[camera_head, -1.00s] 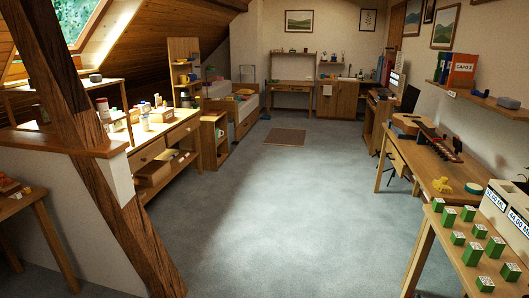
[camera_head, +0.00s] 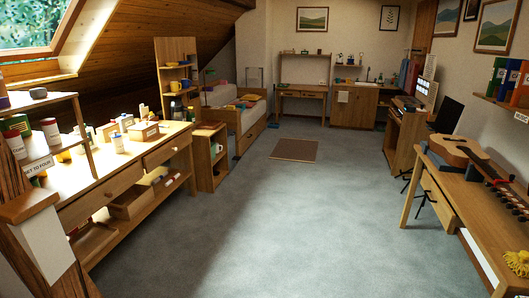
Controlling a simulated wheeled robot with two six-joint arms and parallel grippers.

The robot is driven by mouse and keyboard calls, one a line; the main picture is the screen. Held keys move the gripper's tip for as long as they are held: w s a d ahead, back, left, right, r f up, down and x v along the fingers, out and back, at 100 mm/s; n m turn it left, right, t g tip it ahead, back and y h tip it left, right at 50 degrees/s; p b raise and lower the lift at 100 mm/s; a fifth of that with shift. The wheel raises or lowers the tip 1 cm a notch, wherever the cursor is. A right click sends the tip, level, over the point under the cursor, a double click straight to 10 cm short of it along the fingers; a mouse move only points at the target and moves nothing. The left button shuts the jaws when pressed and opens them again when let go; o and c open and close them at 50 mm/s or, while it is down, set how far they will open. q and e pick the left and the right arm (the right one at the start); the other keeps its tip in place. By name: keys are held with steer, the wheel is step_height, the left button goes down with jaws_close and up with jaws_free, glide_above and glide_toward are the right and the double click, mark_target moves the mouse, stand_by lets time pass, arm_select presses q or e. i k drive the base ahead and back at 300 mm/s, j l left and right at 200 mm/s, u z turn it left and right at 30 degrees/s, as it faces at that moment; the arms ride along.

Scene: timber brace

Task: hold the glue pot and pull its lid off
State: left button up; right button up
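Neither of my grippers is in view. I cannot tell for sure which thing is the glue pot. Several small pots and jars stand on the long wooden workbench (camera_head: 95,205) at the left. Among them are a white jar with a blue top (camera_head: 118,143), a white jar with a red top (camera_head: 50,131) and another red-topped jar (camera_head: 15,144) near the left edge. Their labels are too small to read. All of them stand upright, and nothing is holding them.
The timber brace (camera_head: 18,180) and a pale low wall end (camera_head: 45,240) stand close at the lower left. A desk with a guitar (camera_head: 465,152) is at the right. The grey floor (camera_head: 270,220) between is clear up to a brown mat (camera_head: 296,150).

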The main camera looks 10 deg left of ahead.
mark_target(117, 143)
steer(key=i+u, duration=0.25)
steer(key=i, duration=0.65)
steer(key=i+u, duration=0.2)
steer(key=i, duration=0.65)
steer(key=i+u, duration=0.2)
steer(key=i, duration=0.25)
steer(key=i+u, duration=0.25)
steer(key=i, duration=0.2)
steer(key=i+l+u, duration=0.2)
steer(key=i, duration=0.25)
steer(key=i+l+u, duration=0.25)
steer(key=i, duration=0.15)
